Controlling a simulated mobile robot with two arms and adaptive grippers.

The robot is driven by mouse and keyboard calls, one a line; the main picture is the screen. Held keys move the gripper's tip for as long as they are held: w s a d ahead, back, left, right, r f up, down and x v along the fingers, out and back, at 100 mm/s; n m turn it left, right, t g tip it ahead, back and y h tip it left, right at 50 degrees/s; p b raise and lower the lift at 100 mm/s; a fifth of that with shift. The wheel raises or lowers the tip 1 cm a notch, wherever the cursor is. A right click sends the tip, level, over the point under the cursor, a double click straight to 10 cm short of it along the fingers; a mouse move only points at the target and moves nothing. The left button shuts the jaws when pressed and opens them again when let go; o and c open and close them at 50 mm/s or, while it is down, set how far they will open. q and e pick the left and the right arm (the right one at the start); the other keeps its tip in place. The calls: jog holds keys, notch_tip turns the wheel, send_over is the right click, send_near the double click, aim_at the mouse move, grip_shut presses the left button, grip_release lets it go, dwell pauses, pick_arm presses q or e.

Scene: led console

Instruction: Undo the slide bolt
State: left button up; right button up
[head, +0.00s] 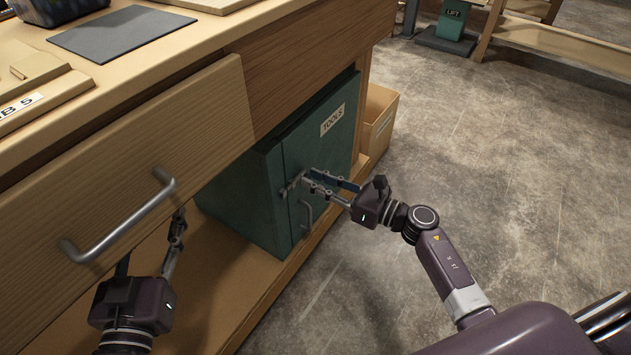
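The slide bolt (292,185) is a small grey metal fitting on the front of the green cabinet (232,205), near the door's edge. My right gripper (309,182) is at the bolt, coming from the right, with its fingers apart. Its fingertips are very close to the bolt; I cannot tell whether they touch it. A grey door handle (306,216) is just below the fingers. My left gripper (178,228) is at the lower left, beside the wooden drawer front and away from the bolt. Its fingers point up, and their opening is unclear.
The drawer front (120,150) with its bar handle (118,225) juts out left of the cabinet. The cabinet has a TOOLS label (332,119) and sits on a wooden shelf (262,300). A cardboard box (377,128) stands behind it.

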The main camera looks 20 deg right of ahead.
jog(key=shift+o, duration=1.4)
jog(key=shift+d, duration=0.15)
jog(key=v, duration=1.1)
jog(key=shift+s+d, duration=0.25)
jog(key=shift+s, duration=0.1)
